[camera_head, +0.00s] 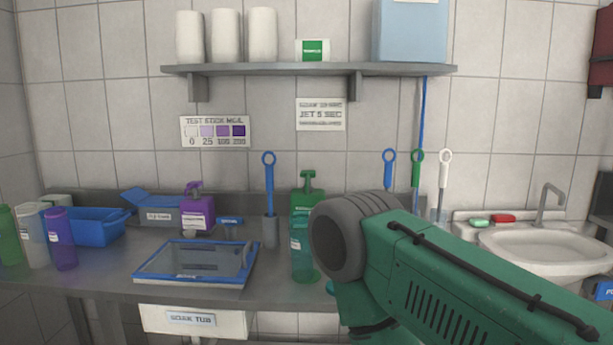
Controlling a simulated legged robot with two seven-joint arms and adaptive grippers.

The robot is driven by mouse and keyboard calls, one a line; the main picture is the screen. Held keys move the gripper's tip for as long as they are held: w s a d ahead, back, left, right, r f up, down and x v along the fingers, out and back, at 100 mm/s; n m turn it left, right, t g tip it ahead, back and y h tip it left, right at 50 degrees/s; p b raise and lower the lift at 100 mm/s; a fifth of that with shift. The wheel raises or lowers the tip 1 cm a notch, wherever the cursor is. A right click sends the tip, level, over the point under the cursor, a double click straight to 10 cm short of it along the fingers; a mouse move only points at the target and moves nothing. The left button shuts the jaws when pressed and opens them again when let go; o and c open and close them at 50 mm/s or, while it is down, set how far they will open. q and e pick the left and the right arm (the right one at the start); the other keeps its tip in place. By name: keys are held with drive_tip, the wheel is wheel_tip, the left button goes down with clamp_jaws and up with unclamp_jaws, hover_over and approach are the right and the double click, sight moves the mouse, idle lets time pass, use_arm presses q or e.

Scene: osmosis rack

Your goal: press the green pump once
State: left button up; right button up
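The green pump (308,181) tops a green bottle near the back of the steel counter, right of centre. The lower part of its bottle is hidden behind a translucent green bottle (301,252) in front of it and my arm at its right. My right arm, green with a dark grey round joint, fills the lower right of the view. Its gripper does not show. My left arm and gripper are out of view.
A purple pump bottle (197,212), blue bin (92,229) and blue-rimmed tray (190,276) stand left on the counter. A blue-handled brush (268,182) stands left of the green pump. A shelf (310,69) is above; a sink (548,245) is right.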

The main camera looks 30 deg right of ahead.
clamp_jaws()
idle(1.0)
